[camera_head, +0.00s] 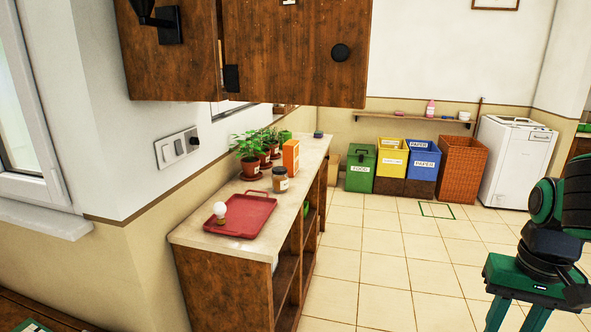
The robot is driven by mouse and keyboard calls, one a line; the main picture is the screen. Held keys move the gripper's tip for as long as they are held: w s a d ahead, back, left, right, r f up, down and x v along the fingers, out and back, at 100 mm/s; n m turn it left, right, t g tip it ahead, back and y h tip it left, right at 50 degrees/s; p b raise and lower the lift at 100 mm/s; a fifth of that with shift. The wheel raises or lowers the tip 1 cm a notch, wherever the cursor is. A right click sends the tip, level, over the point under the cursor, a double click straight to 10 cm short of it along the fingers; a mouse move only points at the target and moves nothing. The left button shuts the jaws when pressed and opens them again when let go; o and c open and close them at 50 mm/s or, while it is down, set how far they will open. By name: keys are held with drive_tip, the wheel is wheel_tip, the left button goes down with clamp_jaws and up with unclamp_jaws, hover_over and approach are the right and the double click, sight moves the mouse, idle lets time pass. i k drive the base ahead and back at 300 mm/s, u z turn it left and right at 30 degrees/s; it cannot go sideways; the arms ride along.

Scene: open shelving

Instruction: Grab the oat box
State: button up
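An orange box (291,156) stands upright on the counter top, behind a brown jar and beside the potted plants; it is the likely oat box, but its print is too small to read. My gripper (516,318) hangs at the lower right, over the tiled floor and far from the box. Its two green fingers are apart with nothing seen between them; the tips are cut off by the frame's lower edge.
The counter (200,237) also holds a red tray (245,214) with a light bulb (220,212), a jar (280,180) and several plants (249,150). Wooden cupboards (290,55) hang above. Bins (361,168) and a washing machine (513,163) stand behind. The floor (390,255) is clear.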

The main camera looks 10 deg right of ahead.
sight(291, 149)
drive_tip(key=z, duration=0.3)
drive_tip(key=i, duration=0.35)
drive_tip(key=z, duration=0.9)
drive_tip(key=i, duration=1.1)
drive_tip(key=z, duration=0.3)
drive_tip(key=i, duration=1.25)
drive_tip(key=u, duration=0.95)
drive_tip(key=i, duration=0.85)
drive_tip(key=u, duration=0.65)
